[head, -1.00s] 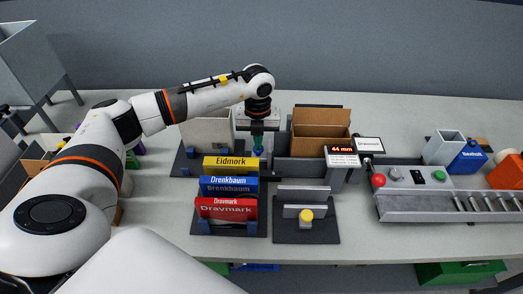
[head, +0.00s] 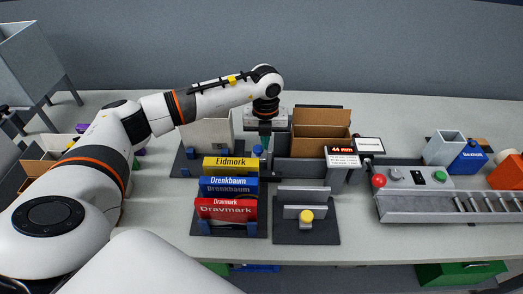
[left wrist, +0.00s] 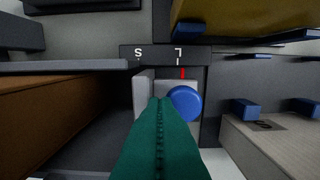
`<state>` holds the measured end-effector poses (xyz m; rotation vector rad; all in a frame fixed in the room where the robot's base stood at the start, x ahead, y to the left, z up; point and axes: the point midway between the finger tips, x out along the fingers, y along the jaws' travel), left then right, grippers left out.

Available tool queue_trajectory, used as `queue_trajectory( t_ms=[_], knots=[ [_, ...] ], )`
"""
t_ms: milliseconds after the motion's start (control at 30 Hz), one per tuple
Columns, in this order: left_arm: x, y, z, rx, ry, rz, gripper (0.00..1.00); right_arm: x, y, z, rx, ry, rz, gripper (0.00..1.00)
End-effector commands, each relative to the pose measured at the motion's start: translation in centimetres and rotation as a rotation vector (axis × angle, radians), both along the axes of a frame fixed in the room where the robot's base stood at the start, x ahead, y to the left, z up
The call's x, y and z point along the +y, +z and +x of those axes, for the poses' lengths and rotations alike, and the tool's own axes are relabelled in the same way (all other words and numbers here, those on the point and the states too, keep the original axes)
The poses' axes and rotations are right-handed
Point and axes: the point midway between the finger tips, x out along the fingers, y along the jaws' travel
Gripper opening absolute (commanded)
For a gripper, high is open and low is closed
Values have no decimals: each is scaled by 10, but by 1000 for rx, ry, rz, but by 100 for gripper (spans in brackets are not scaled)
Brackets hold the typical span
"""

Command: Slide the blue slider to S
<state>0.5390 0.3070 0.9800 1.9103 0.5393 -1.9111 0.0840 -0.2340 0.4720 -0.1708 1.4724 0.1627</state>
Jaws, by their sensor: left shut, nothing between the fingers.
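The blue slider (left wrist: 185,103) is a round blue knob with a red pointer line above it, standing under the L of a dark scale plate (left wrist: 158,53). The S is to its left in the left wrist view, with the letters upside down. The slider shows small in the head view (head: 258,151). My left gripper (head: 265,146) is shut and empty, just right of the slider there. In the left wrist view its green fingers (left wrist: 160,103) overlap the slider's left edge; I cannot tell whether they touch. My right gripper is out of view.
A cardboard box (head: 320,145) stands right of my left gripper. In front are yellow, blue and red labelled packs (head: 227,209) in a rack and a plate with a yellow button (head: 306,215). A roller conveyor (head: 450,206) is at the right.

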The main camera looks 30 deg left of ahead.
Motion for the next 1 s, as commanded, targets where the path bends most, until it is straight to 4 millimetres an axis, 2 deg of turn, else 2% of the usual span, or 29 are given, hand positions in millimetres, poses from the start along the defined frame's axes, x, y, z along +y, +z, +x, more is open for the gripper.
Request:
queue_trajectory(
  t_ms=[1000],
  knots=[
    [-18,0,11,-2,0,-1,0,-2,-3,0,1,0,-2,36]
  ],
)
